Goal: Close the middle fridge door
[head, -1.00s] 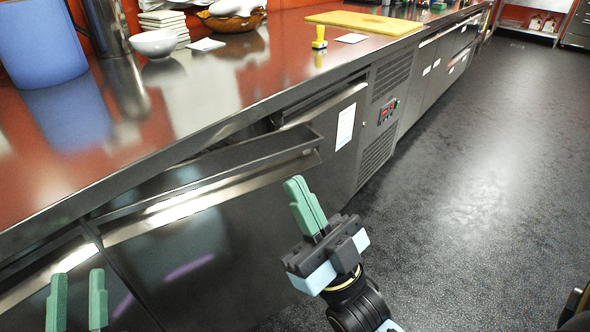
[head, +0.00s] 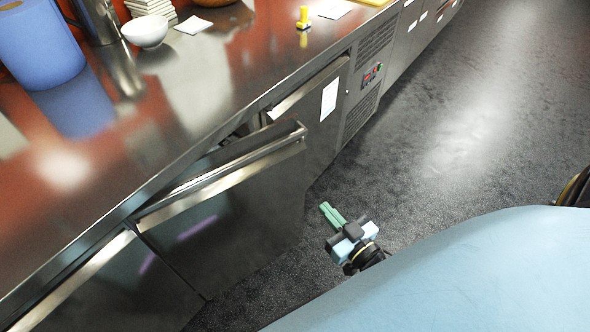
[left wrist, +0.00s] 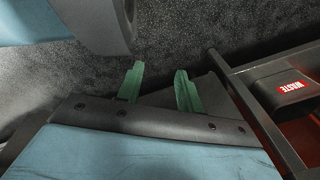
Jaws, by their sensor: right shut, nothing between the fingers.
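The middle fridge door (head: 235,215) is a dark steel panel under the counter in the head view. It stands ajar, its right edge swung out from the cabinet front and a dark gap behind its top. My right gripper (head: 327,208) is shut and empty, low over the floor to the right of the door and apart from it in the picture. My left gripper (left wrist: 160,70) shows only in the left wrist view. Its two green fingers are apart with nothing seen between them.
A right-hand fridge door (head: 322,105) with a white paper and a left-hand door (head: 105,290) flank it. The steel counter (head: 190,85) holds a blue roll (head: 40,45) and a white bowl (head: 146,30). Dark floor (head: 430,150) is open at right. The left wrist view shows a WASTE label (left wrist: 296,86).

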